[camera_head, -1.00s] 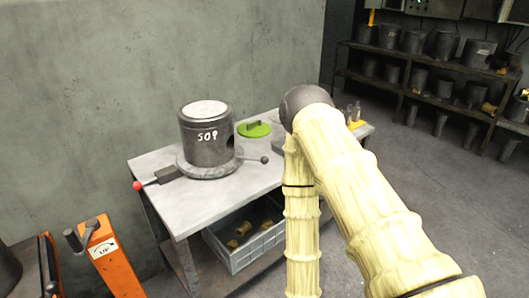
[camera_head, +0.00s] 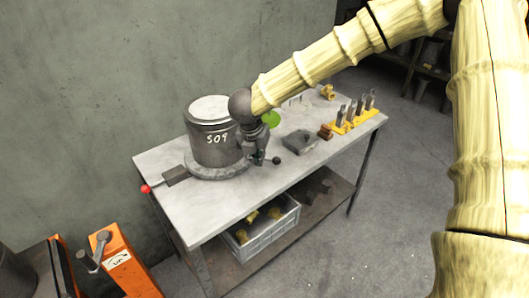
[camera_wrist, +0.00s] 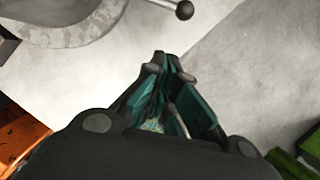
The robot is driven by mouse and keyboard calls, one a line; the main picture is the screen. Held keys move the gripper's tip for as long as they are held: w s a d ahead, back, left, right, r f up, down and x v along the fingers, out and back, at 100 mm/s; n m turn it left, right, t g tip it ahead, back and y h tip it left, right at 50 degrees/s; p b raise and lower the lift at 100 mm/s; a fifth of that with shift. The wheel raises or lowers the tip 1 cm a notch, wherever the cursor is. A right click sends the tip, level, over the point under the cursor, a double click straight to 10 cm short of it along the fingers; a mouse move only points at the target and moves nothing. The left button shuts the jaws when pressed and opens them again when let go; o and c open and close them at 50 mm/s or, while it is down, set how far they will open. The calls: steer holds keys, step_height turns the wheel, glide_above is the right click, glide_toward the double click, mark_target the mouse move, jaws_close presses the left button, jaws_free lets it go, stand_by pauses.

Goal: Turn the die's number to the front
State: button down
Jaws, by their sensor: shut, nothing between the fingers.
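The number faces the camera, slightly right of the die's middle. A lever with a dark ball knob (camera_head: 277,160) sticks out right; it also shows in the wrist view (camera_wrist: 184,10). My gripper (camera_head: 259,160) points down just right of the die, by this lever. In the wrist view my gripper (camera_wrist: 166,64) is shut and empty, apart from the knob. My wrist hides the die's right side.
Right on the table (camera_head: 240,205) are a green object (camera_head: 272,119), a dark grey block (camera_head: 299,142) and a yellow rack (camera_head: 358,121) of tools. A crate (camera_head: 262,240) sits below. An orange device (camera_head: 122,265) stands front left.

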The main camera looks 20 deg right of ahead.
steer(key=shift+m, duration=0.6)
steer(key=w+d+f+p, duration=0.1)
steer(key=f, duration=0.1)
steer(key=w+d+f+p, duration=0.1)
steer(key=w+f+p, duration=0.1)
steer(key=f, duration=0.1)
steer(key=w+d+f+p, duration=0.1)
steer(key=f+p, duration=0.1)
steer(key=f, duration=0.1)
steer(key=shift+w+d, duration=0.2)
steer(key=shift+d, duration=0.05)
steer(key=shift+w+d+f+p, duration=0.3)
steer(key=shift+w+d+f, duration=0.05)
steer(key=shift+w+d, duration=0.25)
